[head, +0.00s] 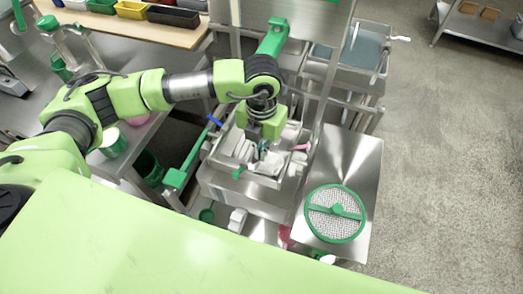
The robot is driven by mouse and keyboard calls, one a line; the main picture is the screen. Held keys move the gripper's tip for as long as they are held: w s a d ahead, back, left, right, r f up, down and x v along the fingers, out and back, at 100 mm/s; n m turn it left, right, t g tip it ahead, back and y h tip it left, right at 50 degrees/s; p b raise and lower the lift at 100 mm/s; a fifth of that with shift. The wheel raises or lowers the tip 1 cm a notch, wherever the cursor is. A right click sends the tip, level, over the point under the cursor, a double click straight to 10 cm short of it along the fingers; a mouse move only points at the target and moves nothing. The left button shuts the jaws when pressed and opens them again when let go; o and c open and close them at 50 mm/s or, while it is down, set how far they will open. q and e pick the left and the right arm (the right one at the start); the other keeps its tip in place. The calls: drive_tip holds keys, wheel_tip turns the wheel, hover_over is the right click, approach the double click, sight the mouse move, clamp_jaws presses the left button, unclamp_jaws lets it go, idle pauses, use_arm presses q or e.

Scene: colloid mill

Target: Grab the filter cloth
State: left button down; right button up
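My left gripper (262,148) points down into a grey bin (238,183) in the middle of the head view. The bin holds several white, cloth-like pieces (240,148), and I cannot tell which of them is the filter cloth. The fingertips are among these pieces and partly hidden by the wrist. I cannot tell if the fingers are open or closed on anything. My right gripper is not in view.
A round green-rimmed mesh sieve (336,213) lies on the steel shelf (352,160) right of the bin. Pink (301,147) and blue (214,120) handles stick out at the bin. A basin (362,52) stands behind. Open floor (450,170) lies right.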

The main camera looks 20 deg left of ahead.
use_arm(q)
wheel_tip(320, 180, up, 9)
drive_tip(key=p, duration=0.4)
drive_tip(key=shift+p, duration=0.35)
drive_tip(key=c, duration=2.2)
unclamp_jaws()
drive_tip(key=shift+c, duration=0.2)
drive_tip(key=shift+o, duration=0.4)
drive_tip(key=o, duration=0.5)
drive_tip(key=o, duration=0.7)
drive_tip(key=shift+r, duration=0.1)
